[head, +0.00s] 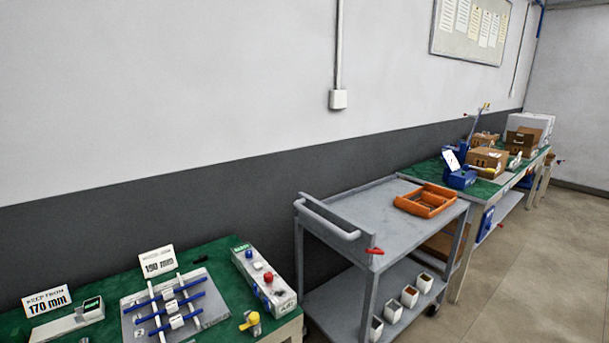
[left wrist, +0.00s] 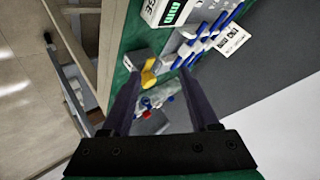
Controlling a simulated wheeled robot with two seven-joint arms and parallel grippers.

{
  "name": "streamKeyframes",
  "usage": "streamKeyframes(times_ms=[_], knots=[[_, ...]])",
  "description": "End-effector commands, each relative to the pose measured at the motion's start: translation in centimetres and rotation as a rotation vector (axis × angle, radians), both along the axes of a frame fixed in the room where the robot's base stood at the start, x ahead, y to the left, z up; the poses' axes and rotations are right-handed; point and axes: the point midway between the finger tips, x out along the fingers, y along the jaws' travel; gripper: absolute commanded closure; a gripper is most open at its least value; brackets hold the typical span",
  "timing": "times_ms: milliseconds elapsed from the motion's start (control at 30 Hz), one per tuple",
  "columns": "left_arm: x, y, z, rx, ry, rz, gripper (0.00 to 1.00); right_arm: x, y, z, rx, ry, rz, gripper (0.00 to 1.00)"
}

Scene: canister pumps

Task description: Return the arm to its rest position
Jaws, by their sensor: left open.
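My left gripper (left wrist: 160,72) shows only in the left wrist view, with its two dark fingers spread apart and nothing held between them. Beyond the fingers lie the green bench top (left wrist: 133,35), a yellow part (left wrist: 149,76) and a grey control box with coloured buttons (left wrist: 156,99). Neither arm shows in the head view, and my right gripper is in neither view. In the head view the yellow part (head: 251,323) sits at the front of the green bench (head: 215,262), near the control box (head: 265,281).
A plate with blue rods (head: 175,308) and signs reading 190 mm (head: 158,262) and 170 mm (head: 47,300) stand on the bench. A grey cart (head: 370,215) holds an orange tray (head: 426,201). A second green bench with boxes (head: 487,161) stands beyond. Floor (head: 530,270) is clear at right.

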Motion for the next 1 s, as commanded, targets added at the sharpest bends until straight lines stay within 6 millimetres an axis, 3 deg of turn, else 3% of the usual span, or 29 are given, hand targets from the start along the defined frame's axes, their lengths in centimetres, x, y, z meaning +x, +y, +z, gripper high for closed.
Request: streamKeyframes(times_ms=[100, 400, 567, 767, 867, 1000], knots=[[-4.3, -1.1, -3.6, -0.156, 0.185, 0.108, 0.39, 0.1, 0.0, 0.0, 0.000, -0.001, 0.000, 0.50], [-14.4, -4.9, -8.7, -0.425, 0.583, 0.299, 0.39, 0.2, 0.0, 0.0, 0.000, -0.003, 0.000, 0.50], [-13.2, -4.9, -14.9, -0.406, 0.601, 0.297, 0.39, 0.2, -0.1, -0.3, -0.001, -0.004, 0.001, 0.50], [-13.7, -4.9, -23.6, -0.395, 0.639, 0.298, 0.39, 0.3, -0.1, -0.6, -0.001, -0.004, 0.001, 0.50], [-15.0, -4.7, -28.9, -0.388, 0.661, 0.300, 0.39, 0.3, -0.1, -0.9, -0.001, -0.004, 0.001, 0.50], [-19.7, -4.1, -37.8, -0.372, 0.709, 0.303, 0.39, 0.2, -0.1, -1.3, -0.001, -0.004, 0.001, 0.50]])
